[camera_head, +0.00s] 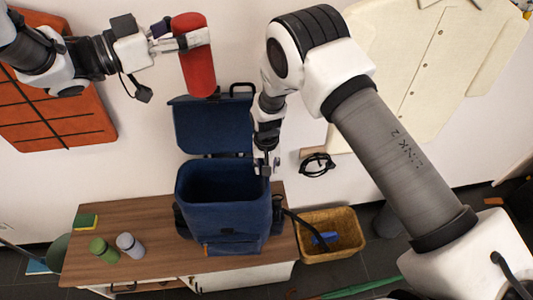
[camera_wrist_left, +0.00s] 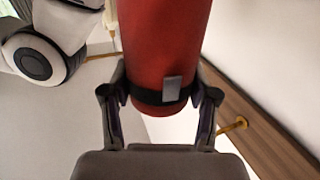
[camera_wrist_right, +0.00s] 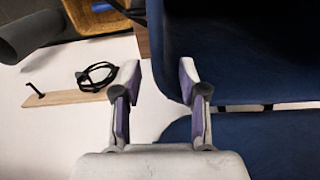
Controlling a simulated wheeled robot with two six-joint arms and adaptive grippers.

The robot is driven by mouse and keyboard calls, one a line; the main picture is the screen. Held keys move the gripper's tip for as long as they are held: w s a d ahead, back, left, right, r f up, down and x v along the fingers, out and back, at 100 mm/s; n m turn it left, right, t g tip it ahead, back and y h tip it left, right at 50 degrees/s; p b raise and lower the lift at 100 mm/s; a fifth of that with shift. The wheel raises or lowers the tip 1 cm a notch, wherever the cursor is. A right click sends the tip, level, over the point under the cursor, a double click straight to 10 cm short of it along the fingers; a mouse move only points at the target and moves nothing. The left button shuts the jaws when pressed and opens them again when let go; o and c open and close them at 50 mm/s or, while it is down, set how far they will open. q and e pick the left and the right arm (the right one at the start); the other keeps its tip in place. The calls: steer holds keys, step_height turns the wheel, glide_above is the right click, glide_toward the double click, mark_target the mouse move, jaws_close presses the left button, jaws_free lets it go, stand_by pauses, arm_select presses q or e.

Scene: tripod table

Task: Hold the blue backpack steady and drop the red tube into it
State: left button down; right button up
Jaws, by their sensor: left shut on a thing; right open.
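The blue backpack (camera_head: 222,215) stands upright on the wooden cabinet top, its mouth open upward and its flap (camera_head: 213,127) raised behind. My left gripper (camera_head: 182,41) is shut on the red tube (camera_head: 195,65), which hangs nearly upright, above and behind the flap in the picture. In the left wrist view the tube (camera_wrist_left: 163,50) sits between both fingers, with a dark band and a grey tab. My right gripper (camera_head: 264,166) is open at the backpack's back right rim. In the right wrist view its fingers (camera_wrist_right: 160,80) are apart beside the blue wall (camera_wrist_right: 235,55); contact is unclear.
A green bottle (camera_head: 102,250), a grey bottle (camera_head: 130,245) and a yellow-green sponge (camera_head: 86,221) are on the cabinet top (camera_head: 150,215) left of the backpack. A wicker basket (camera_head: 345,238) stands to the right. A black cable (camera_head: 317,166) hangs on the wall.

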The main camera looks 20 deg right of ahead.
mark_target(202, 90)
step_height(202, 90, down, 5)
steer(key=shift+c, duration=0.3)
jaws_close()
arm_select(q)
steer(key=shift+f, duration=6.45)
arm_select(e)
steer(key=shift+s, duration=0.1)
